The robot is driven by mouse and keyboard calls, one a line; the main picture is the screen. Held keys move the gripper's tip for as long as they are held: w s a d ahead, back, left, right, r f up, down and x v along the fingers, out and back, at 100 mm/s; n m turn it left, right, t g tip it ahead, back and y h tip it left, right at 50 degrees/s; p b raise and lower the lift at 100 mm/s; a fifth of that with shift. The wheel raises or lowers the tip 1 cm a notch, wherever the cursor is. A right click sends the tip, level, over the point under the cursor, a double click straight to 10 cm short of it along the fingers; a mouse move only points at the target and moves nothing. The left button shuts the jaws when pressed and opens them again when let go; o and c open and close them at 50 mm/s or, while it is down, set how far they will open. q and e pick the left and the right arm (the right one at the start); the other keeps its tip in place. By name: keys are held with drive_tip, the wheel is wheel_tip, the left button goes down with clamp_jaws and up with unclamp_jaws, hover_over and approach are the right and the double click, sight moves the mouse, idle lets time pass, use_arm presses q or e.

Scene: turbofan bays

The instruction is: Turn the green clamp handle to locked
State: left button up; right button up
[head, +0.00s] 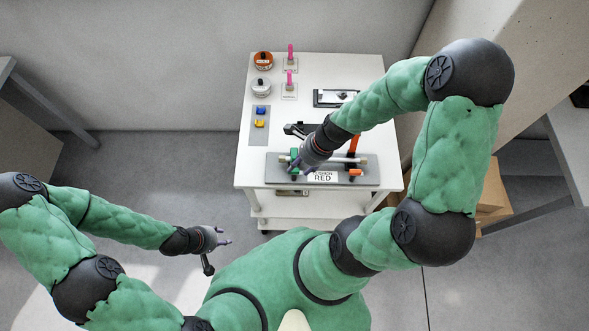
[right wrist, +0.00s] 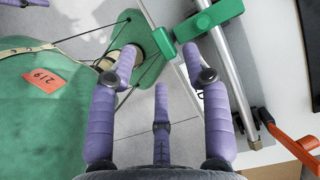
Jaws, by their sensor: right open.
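The green clamp handle (head: 294,157) is at the left end of a rod on the grey fixture plate (head: 275,174); my right gripper partly hides it. In the right wrist view, a green clamp piece (right wrist: 212,17) sits on the grey rod (right wrist: 222,68), beyond the fingertips. My right gripper (head: 295,167) is open over the left end of the fixture. Its purple fingers (right wrist: 165,75) are spread with nothing between them. My left gripper (head: 226,237) is open and empty, left of and below the cart in the picture.
An orange handle (head: 354,144) stands at the rod's right end, with an orange piece (head: 356,173) below it. A white label (head: 322,177) reads "RED". The white cart (head: 228,180) also holds orange and white round containers, pink-topped items, and blue and yellow blocks. Cardboard boxes (head: 492,200) stand at right.

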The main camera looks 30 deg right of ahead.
sight(294, 172)
drive_tip(key=shift+b+x, duration=0.7)
drive_tip(key=shift+x, duration=1.6)
clamp_jaws()
